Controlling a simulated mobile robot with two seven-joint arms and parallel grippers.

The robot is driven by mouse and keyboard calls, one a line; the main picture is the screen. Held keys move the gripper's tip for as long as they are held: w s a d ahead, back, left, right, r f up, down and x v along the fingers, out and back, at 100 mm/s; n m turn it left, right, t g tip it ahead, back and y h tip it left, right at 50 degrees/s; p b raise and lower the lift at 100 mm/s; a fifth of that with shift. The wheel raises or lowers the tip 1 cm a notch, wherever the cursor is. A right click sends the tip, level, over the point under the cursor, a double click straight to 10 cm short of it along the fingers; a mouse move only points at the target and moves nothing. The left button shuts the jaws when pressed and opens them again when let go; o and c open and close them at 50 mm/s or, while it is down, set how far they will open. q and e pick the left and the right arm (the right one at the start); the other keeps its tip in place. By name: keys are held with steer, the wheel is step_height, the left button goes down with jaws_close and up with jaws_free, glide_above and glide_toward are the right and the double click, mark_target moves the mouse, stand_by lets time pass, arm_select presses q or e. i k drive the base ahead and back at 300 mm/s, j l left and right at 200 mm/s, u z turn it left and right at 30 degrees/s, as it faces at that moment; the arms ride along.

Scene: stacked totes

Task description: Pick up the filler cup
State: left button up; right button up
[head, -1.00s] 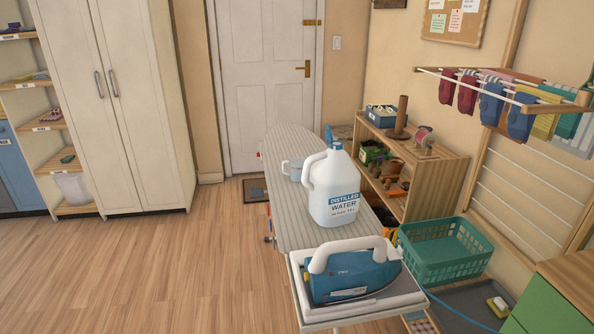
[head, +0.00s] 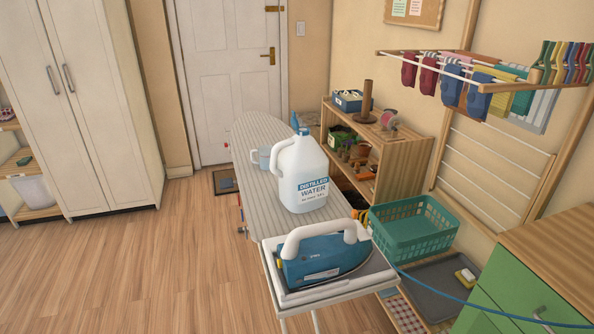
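A small translucent pale-blue cup (head: 264,159), which looks like the filler cup, stands on the striped ironing board (head: 252,128). It is behind and left of a large white jug labelled distilled water (head: 302,172), which hides part of its right side. Neither of my grippers shows in the head view, so their distance to the cup cannot be told.
A blue iron (head: 322,257) rests on the board's near end, its blue cord running right. A green basket (head: 412,229) and a wooden shelf (head: 400,160) stand right of the board. A drying rack (head: 470,70) juts from the wall. The wooden floor (head: 150,265) at left is clear.

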mark_target(265, 151)
steer(key=i+j, duration=0.15)
steer(key=j, duration=0.2)
steer(key=i+j, duration=0.15)
steer(key=j, duration=0.2)
steer(key=i+j, duration=0.15)
steer(key=j, duration=0.2)
steer(key=i+j, duration=0.2)
steer(key=j, duration=0.15)
steer(key=i+j, duration=0.15)
steer(key=j, duration=0.2)
steer(key=i+j+z, duration=0.1)
steer(key=j+z, duration=0.3)
steer(key=i+j+z, duration=0.1)
steer(key=j+z, duration=0.3)
steer(key=l, duration=0.1)
